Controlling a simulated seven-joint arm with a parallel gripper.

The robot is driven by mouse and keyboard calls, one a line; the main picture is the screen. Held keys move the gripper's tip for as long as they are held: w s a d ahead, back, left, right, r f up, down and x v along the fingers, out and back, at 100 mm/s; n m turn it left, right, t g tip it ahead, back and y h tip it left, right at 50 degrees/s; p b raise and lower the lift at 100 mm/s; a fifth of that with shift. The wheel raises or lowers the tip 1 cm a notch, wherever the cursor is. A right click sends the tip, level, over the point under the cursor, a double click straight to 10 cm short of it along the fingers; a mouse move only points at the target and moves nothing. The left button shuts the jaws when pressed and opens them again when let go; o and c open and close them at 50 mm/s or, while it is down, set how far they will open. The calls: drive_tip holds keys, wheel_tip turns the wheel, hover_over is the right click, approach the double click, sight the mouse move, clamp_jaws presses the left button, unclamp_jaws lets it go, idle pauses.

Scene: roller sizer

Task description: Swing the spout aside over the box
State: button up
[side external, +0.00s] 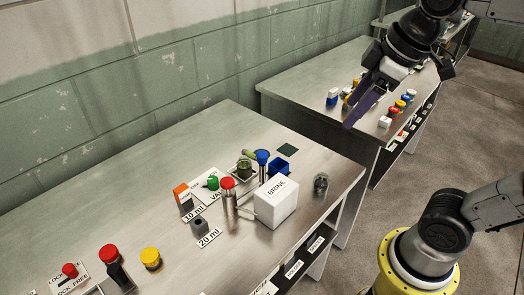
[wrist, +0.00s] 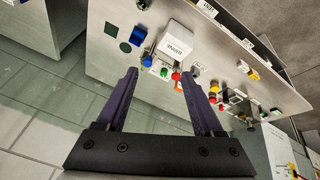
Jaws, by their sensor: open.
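A small open blue box (side external: 280,167) stands on the near bench behind the white BRINE tank (side external: 277,201). Left of the box is a post with a blue cap (side external: 262,157). A short green piece (side external: 248,154) shows beside this cap; I cannot tell whether it is the spout. In the wrist view the BRINE tank (wrist: 176,43) and the blue box (wrist: 137,36) lie beyond my fingertips. My gripper (side external: 352,119) is open and empty, high above and right of these parts. Its two purple fingers are spread in the wrist view (wrist: 158,72).
A red-capped post (side external: 227,184), a green knob (side external: 213,183) and an orange block (side external: 182,192) crowd the tank's left. A glass jar (side external: 321,184) stands near the bench edge. Red and yellow buttons (side external: 150,257) are at front left. A second bench holds small coloured items.

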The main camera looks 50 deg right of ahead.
drive_tip(key=w+r+n+g, duration=0.1)
drive_tip(key=w+n+g, duration=0.15)
drive_tip(key=w, duration=0.75)
drive_tip(key=n+g, duration=0.2)
hover_over(262, 153)
wheel_tip(262, 153, down, 10)
drive_tip(key=shift+m, duration=0.25)
wheel_tip(262, 153, down, 14)
drive_tip(key=shift+r, duration=0.1)
clamp_jaws()
